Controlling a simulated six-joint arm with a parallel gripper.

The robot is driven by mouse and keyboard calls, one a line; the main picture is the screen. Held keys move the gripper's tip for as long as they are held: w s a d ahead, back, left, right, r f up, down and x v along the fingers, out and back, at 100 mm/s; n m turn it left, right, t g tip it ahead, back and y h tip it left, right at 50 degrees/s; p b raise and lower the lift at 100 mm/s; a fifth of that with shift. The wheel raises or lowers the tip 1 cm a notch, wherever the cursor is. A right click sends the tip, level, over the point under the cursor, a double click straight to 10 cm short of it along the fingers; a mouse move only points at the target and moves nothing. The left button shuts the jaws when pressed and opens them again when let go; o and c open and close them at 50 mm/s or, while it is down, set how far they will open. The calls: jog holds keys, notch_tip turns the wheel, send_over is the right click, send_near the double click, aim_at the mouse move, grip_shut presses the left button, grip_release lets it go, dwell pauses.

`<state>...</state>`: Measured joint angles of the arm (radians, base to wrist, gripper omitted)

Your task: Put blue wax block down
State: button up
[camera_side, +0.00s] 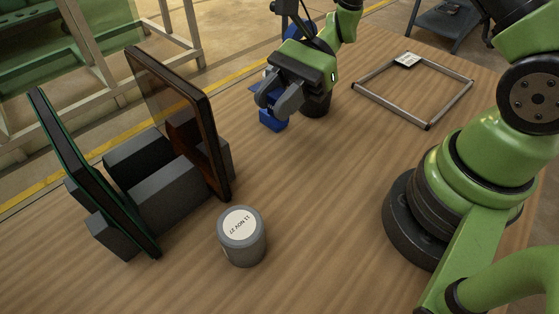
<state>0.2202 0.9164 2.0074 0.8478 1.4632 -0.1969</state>
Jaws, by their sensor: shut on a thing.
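The blue wax block (273,122) is at the upper middle of the side view, between the fingers of my gripper (268,105). My gripper points down and is shut on the block, with the block's lower part showing below the fingertips. The fingers cover the upper part of the block. I cannot tell whether the block's underside touches the wooden table (330,210) or hangs just above it.
Left of my gripper, a brown-framed translucent panel (205,130) and a dark green-edged panel (95,175) stand in dark grey blocks (170,190). A grey cylinder (242,238) with a white labelled top stands in front. A metal square frame (428,124) lies at right. The middle table is clear.

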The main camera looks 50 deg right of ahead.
notch_tip(320, 180, down, 10)
jog(key=shift+f, duration=0.25)
dwell(0.3)
jog(key=shift+f, duration=0.1)
jog(key=o, duration=0.9)
